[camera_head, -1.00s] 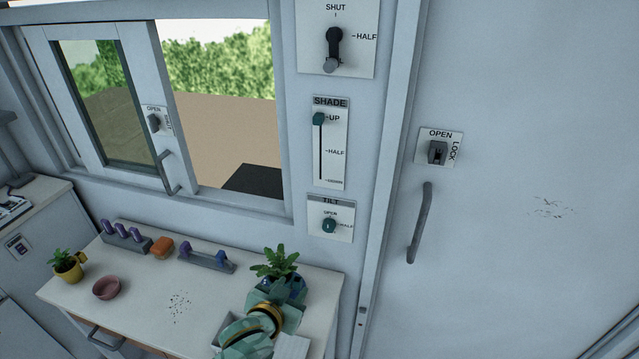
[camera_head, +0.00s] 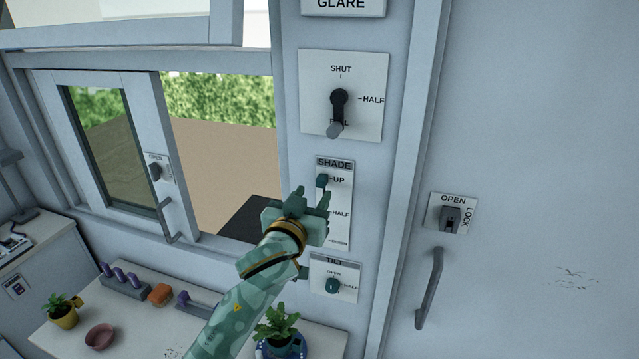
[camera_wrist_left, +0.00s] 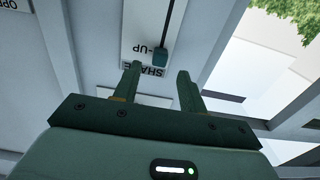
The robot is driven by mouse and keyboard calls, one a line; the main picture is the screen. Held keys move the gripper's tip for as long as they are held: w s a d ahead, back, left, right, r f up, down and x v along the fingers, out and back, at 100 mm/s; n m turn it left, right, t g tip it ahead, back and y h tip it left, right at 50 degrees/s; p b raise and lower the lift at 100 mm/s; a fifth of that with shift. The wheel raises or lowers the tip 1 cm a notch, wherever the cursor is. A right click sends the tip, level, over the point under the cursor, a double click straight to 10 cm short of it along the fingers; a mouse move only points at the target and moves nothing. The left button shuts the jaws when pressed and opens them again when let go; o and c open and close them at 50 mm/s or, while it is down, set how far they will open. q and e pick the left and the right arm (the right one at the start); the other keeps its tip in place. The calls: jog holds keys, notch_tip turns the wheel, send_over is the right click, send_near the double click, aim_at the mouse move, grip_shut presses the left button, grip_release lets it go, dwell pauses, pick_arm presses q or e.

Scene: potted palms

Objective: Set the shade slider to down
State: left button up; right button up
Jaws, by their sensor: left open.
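The shade panel (camera_head: 345,225) is a white plate on the wall, marked UP, HALF and DOWN from top to bottom. Its teal slider knob (camera_head: 322,181) is at UP. In the left wrist view the knob (camera_wrist_left: 160,57) shows beyond the fingertips, on its dark slot. My left gripper (camera_head: 312,194) is open and empty in front of the panel, just below the knob in the picture, and hides part of the slot. In the left wrist view its two fingers (camera_wrist_left: 158,70) stand apart, with the knob not between them. My right gripper is out of view.
Above is a panel with a black lever (camera_head: 339,105); below is the tilt panel with a teal knob (camera_head: 332,286). A window (camera_head: 222,150) is to the left and a door handle (camera_head: 430,288) to the right. A potted palm (camera_head: 277,326) stands on the bench below.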

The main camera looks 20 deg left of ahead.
aim_at(320, 184)
pick_arm(q)
jog(key=w, duration=0.5)
jog(key=shift+w+d, duration=0.1)
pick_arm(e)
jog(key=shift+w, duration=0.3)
pick_arm(q)
jog(key=shift+c, duration=0.3)
